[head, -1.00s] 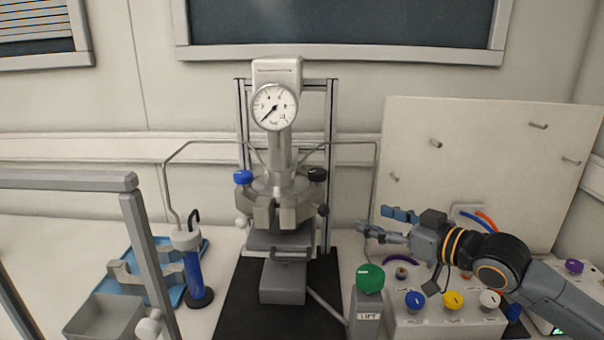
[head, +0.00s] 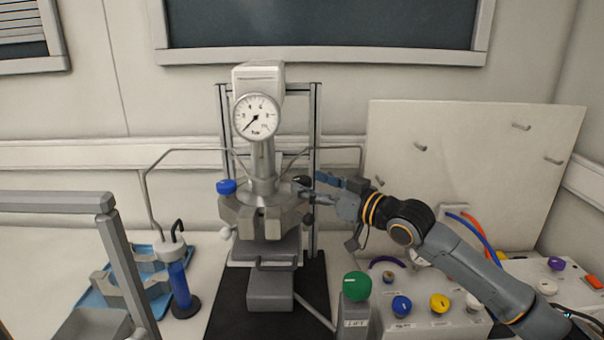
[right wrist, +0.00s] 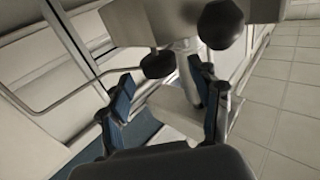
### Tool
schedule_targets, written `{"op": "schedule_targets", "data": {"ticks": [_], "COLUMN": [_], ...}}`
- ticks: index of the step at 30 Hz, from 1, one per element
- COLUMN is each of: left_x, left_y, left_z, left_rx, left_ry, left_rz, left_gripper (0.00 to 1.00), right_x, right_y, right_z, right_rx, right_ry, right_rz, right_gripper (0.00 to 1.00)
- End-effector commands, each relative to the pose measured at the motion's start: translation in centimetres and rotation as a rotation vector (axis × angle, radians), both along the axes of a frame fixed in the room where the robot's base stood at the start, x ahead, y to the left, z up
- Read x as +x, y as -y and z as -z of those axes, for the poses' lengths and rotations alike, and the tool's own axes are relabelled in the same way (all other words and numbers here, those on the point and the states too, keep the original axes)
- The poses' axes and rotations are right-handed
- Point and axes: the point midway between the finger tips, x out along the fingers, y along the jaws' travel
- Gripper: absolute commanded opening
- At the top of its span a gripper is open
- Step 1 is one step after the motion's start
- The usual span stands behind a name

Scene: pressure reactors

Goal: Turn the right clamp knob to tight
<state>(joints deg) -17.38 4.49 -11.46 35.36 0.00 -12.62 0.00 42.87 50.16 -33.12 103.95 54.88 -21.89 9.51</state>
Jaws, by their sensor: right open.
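The reactor (head: 262,212) stands upright on its stand with a pressure gauge (head: 256,117) on top. On its right side are a black upper knob (head: 303,180), partly covered by my fingers, and a dark lower knob (head: 308,219). Which of them is the right clamp knob I cannot tell. My right gripper (head: 312,188) is open beside the upper knob. In the right wrist view, one black knob (right wrist: 158,65) shows between and beyond the open fingers (right wrist: 160,92), and a larger one (right wrist: 220,25) is at top right. Contact is not visible. My left gripper is not in view.
A green LIFT knob (head: 356,286) and blue (head: 401,306) and yellow (head: 439,303) knobs sit below my right arm. A pegboard (head: 470,165) stands behind it. Bent tubes flank the reactor. A blue cylinder (head: 180,285) and grey bars (head: 125,255) are at left.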

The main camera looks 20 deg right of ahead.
Motion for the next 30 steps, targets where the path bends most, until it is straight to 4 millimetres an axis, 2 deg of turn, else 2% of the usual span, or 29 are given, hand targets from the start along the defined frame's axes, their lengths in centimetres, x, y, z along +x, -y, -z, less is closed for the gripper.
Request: {"op": "schedule_targets", "data": {"ticks": [6,17,18,19,26,30], "left_x": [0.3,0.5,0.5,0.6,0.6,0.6], "left_y": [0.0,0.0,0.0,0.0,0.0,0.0], "left_z": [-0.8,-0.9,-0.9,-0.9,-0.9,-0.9], "left_rx": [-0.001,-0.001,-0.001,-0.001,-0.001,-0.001], "left_ry": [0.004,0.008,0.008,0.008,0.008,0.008], "left_rz": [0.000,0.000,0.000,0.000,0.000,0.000], "left_gripper": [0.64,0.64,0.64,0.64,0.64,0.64], "right_x": [2.3,2.8,2.8,2.8,2.8,2.8], "right_y": [-1.4,-1.7,-1.7,-1.7,-1.7,-1.7], "right_z": [-0.1,0.0,0.0,0.0,0.0,0.0], "right_rx": [0.001,-0.002,-0.002,-0.002,-0.001,-0.001], "right_ry": [0.000,0.001,0.001,0.001,0.001,0.001], "right_rz": [0.000,0.000,0.000,0.000,0.000,0.001], "right_gripper": [0.64,0.64,0.62,0.55,0.09,0.08]}}
